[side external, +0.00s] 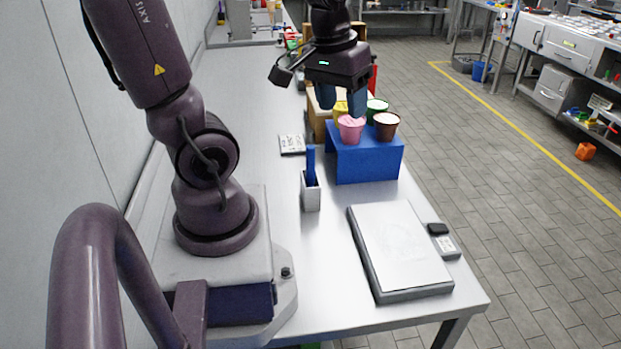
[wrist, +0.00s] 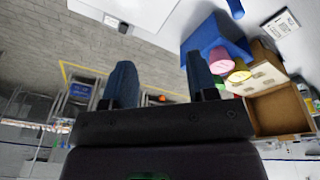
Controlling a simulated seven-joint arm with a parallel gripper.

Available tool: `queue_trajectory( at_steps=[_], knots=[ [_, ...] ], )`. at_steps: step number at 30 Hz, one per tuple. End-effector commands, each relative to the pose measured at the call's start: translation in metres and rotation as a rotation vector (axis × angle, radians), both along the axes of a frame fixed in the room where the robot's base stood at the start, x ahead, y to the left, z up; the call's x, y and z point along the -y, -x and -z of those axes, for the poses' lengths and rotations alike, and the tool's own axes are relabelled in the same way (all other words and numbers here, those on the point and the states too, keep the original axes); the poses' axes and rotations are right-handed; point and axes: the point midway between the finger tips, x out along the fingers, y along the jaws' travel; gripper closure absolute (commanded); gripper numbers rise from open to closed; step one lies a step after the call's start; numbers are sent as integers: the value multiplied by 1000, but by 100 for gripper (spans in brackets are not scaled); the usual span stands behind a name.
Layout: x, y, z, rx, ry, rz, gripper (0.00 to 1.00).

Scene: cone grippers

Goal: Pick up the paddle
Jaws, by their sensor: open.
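In the wrist view a blue rod end (wrist: 236,8) at the top edge appears to be the same piece. My gripper (side external: 342,99) is open and empty, above and behind the paddle, by the coloured cups. Its two dark blue fingers also show apart in the wrist view (wrist: 160,72).
A blue stand (side external: 368,166) holds pink (side external: 351,130), yellow, green and brown (side external: 387,125) cups under my gripper. A wooden box (wrist: 280,110) stands behind it. A grey flat case (side external: 398,250) lies at the front right. A small white card (side external: 291,145) lies left of the stand.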

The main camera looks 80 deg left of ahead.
Motion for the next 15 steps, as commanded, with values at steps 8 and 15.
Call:
queue_trajectory(
  at_steps=[8,15],
  knots=[
    [-113,34,62,-163,159,-1140,47],
    [-131,32,62,-109,180,-1590,47]
  ],
)
